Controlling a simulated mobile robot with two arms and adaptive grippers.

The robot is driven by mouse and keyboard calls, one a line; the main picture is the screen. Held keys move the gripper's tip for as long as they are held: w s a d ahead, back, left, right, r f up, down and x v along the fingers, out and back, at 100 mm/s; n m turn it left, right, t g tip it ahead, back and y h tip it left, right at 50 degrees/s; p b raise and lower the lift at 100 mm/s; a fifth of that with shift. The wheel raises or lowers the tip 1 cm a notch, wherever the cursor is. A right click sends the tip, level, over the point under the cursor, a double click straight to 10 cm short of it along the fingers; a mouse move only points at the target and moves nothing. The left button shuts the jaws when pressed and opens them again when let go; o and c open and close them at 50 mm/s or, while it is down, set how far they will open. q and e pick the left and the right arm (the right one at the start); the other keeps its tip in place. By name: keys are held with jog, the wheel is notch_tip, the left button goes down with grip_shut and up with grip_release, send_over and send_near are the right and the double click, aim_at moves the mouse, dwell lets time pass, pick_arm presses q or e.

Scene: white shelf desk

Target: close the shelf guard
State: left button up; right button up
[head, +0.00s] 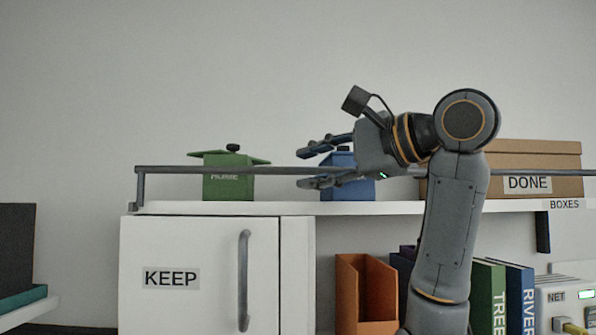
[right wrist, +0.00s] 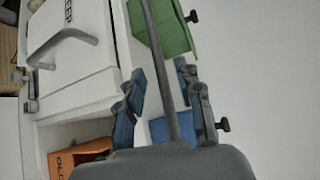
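The shelf guard (head: 270,169) is a thin dark grey bar running along the front of the upper shelf, with a bent end bracket (head: 139,188) at the left. My right gripper (head: 303,168) is at the bar with its fingers apart, one above and one below it. In the right wrist view the bar (right wrist: 166,62) passes between the open fingers (right wrist: 160,72), with gaps visible on both sides. The bar's stretch behind my right arm is hidden. My left gripper is not in view.
Behind the bar stand a green box (head: 228,184), a blue box (head: 348,188) and a brown DONE box (head: 545,160) on the upper shelf (head: 270,208). Below are the KEEP cabinet door (head: 200,255), an orange file holder (head: 378,290) and books (head: 520,280).

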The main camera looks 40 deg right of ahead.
jog(key=v, duration=0.8)
jog(key=shift+s, duration=0.1)
